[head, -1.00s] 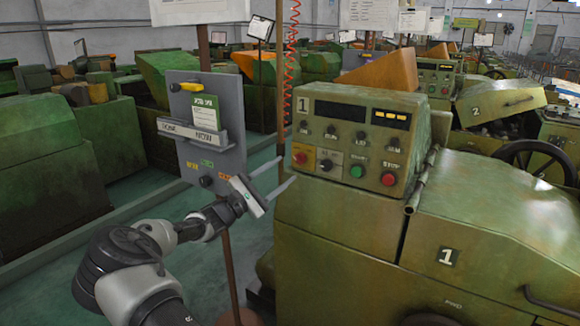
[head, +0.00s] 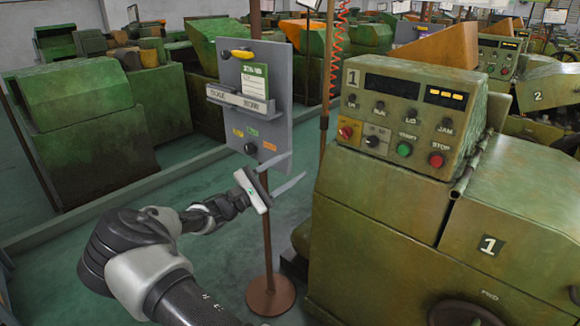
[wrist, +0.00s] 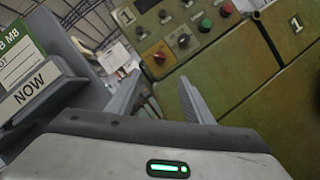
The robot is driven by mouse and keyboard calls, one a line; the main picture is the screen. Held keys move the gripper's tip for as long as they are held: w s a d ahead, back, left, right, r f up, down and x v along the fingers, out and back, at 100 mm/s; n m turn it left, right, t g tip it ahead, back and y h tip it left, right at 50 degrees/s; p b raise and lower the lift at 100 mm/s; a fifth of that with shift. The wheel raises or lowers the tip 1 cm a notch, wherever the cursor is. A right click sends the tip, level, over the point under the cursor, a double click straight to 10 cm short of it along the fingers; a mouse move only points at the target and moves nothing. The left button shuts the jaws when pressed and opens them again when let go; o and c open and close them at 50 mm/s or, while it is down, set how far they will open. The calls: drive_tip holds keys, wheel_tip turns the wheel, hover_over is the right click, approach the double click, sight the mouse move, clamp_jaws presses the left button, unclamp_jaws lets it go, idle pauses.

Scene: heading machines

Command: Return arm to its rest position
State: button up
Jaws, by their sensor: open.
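My gripper (head: 284,172) is open and empty in the head view, at the end of my arm. It is held in front of the lower edge of a grey board (head: 275,110) on a post, left of the green machine marked 1 (head: 380,190). In the wrist view both fingers of my gripper (wrist: 160,98) are apart with nothing between them, pointing toward the machine's control panel (wrist: 190,28). I cannot tell whether a finger touches the board.
The board carries a green-and-white card (head: 255,85) and a yellow item (head: 238,54). Its post stands on a round brown base (head: 270,295). More green machines (head: 90,120) stand behind. Open green floor (head: 60,270) lies at left.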

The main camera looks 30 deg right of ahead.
drive_tip(key=s+d+f+m+g+y, duration=0.2)
drive_tip(key=s+m+g+y, duration=0.4)
drive_tip(key=s+y, duration=0.65)
drive_tip(key=s+a+r+m+t+y, duration=0.2)
drive_tip(key=s+a+r+t+y, duration=0.25)
drive_tip(key=s+a, duration=0.6)
drive_tip(key=s+a+r+m+t+y, duration=0.2)
drive_tip(key=s+a+r+t+y, duration=0.3)
drive_tip(key=s+a, duration=0.55)
wheel_tip(320, 180, up, 18)
drive_tip(key=h+p, duration=0.1)
drive_tip(key=p, duration=1.5)
drive_tip(key=shift+w+a, duration=0.2)
drive_tip(key=shift+a, duration=0.2)
drive_tip(key=shift+f, duration=0.15)
drive_tip(key=shift+c, duration=0.4)
